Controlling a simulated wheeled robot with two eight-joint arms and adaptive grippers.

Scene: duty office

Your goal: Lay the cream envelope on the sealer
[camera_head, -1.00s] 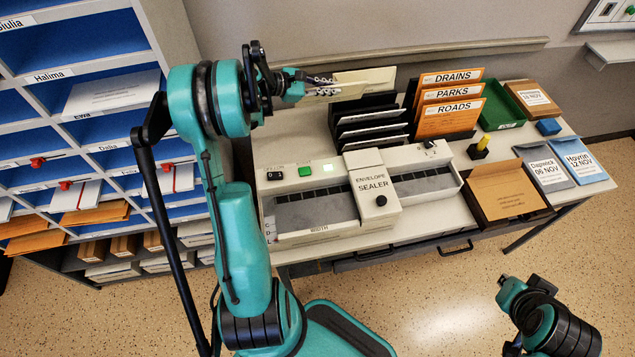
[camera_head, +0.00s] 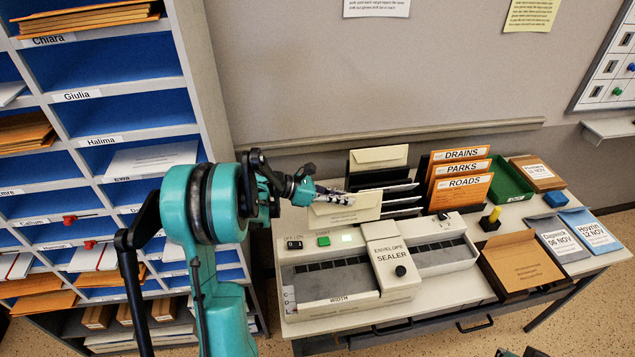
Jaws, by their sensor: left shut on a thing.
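My left gripper (camera_head: 338,196) is shut on a cream envelope (camera_head: 348,209). It holds the envelope above the table behind the sealer's back edge, in front of and left of the black rack (camera_head: 400,203). The envelope is partly covered by the fingers. Another cream envelope (camera_head: 379,157) stands in the back of the rack. The envelope sealer (camera_head: 392,255) has a long grey bed (camera_head: 335,281) on its left, bare of envelopes, and a green start button with a lit pale lamp.
Orange folders marked Drains, Parks and Roads (camera_head: 465,188) stand right of the rack. A green tray (camera_head: 508,180), a yellow-handled stamp (camera_head: 492,218), a brown open box (camera_head: 520,262) and dated envelopes (camera_head: 590,232) are farther right. Pigeonhole shelves (camera_head: 100,135) stand close on the left.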

